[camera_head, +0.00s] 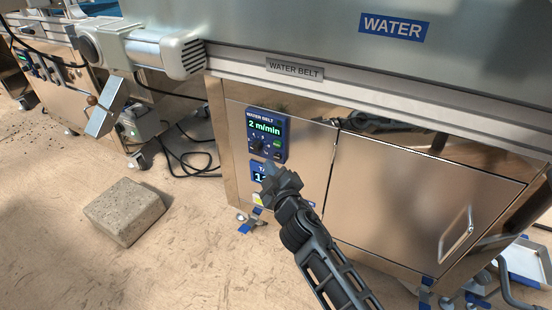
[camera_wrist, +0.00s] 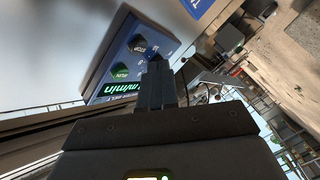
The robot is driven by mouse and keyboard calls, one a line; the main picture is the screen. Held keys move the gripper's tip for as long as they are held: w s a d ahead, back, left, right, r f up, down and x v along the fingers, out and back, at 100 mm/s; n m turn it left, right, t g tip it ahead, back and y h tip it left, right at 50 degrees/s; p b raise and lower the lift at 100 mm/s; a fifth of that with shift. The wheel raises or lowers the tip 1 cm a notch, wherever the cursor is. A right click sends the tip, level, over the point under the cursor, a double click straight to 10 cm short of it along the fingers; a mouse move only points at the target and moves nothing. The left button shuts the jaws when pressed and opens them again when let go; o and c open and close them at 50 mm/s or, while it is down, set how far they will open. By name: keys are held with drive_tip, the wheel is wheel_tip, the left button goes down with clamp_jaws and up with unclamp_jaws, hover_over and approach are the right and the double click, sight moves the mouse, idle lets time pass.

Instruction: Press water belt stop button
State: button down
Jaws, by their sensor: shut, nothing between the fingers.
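The water belt control panel (camera_head: 250,127) is a dark blue box on the steel cabinet, with a lit "2 m/min" display (camera_head: 265,128). In the wrist view the panel (camera_wrist: 104,72) appears rotated, with a green RUN button (camera_wrist: 121,73) and a dark STOP button (camera_wrist: 138,44) beside it. My gripper (camera_head: 268,172) is shut and empty, just below the panel in the head view. In the wrist view my gripper (camera_wrist: 157,66) has its fingertips close to the panel's edge and hides part of a knob. I cannot tell whether they touch the panel.
A lower blue panel (camera_head: 257,168) sits behind my gripper, partly hidden. A steel door with a handle (camera_head: 456,242) is to the right. A concrete block (camera_head: 125,210) lies on the floor at left. A motor (camera_head: 150,48) and loose cables (camera_head: 190,160) are beside the cabinet.

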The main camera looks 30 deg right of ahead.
drive_tip(key=shift+s+a+b, duration=0.5)
drive_tip(key=shift+s+a, duration=0.25)
drive_tip(key=shift+a, duration=0.25)
drive_tip(key=shift+s+a+b, duration=0.45)
drive_tip(key=shift+s+a, duration=0.3)
drive_tip(key=shift+a, duration=0.25)
drive_tip(key=shift+s+f, duration=0.1)
